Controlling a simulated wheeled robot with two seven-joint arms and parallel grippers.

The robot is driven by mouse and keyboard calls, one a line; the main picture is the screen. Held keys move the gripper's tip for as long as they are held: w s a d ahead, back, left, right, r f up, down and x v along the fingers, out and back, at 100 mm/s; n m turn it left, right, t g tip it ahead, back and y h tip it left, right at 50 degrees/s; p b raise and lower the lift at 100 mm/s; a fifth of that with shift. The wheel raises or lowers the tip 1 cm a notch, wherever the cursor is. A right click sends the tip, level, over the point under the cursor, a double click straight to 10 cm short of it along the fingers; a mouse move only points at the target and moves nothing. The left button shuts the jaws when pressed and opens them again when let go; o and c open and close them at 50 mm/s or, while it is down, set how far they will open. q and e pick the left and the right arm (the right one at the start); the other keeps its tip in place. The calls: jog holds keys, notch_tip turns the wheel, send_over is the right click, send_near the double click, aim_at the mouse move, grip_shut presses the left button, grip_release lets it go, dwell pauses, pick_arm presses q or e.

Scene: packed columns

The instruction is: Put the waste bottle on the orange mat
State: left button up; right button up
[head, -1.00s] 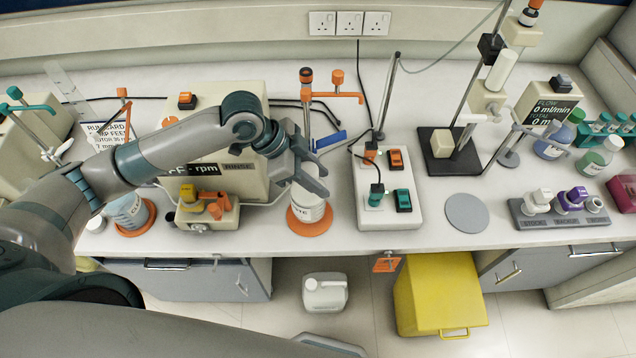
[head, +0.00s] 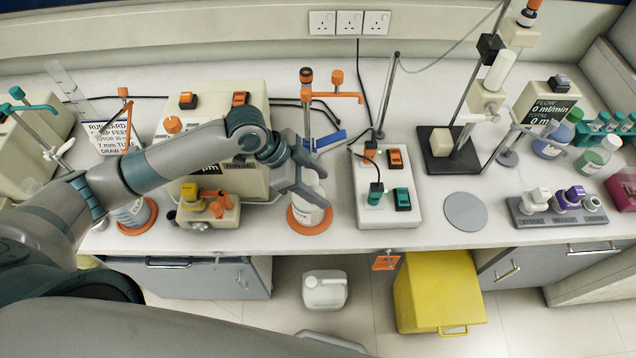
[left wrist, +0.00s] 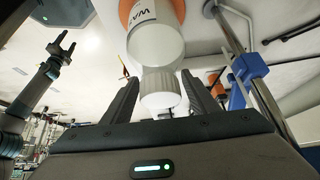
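The white waste bottle (head: 308,212) stands upright on the orange mat (head: 322,229) near the bench's front edge. In the left wrist view the bottle (left wrist: 155,45) shows part of its label, and the orange mat (left wrist: 126,12) shows at its base. My left gripper (head: 318,182) is at the bottle's upper part, partly covering it in the head view. Its fingers (left wrist: 163,100) are open on either side of the white cap, with a gap visible to the right finger. My right gripper (left wrist: 65,42) shows small in the left wrist view, its fingers apart and empty.
A pump box (head: 245,182) stands left of the bottle, and a switch box (head: 388,215) stands to the right. An orange-topped stand (head: 307,110) and a blue object (head: 330,139) are behind. A grey round mat (head: 466,212) lies empty further right.

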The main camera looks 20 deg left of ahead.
pick_arm(q)
jog(key=shift+r, duration=0.1)
jog(key=shift+a+r, duration=0.4)
jog(key=shift+r, duration=0.15)
jog(key=b+v, duration=0.2)
jog(key=v, duration=0.8)
jog(key=shift+r+b, duration=0.35)
jog(key=shift+s, duration=0.1)
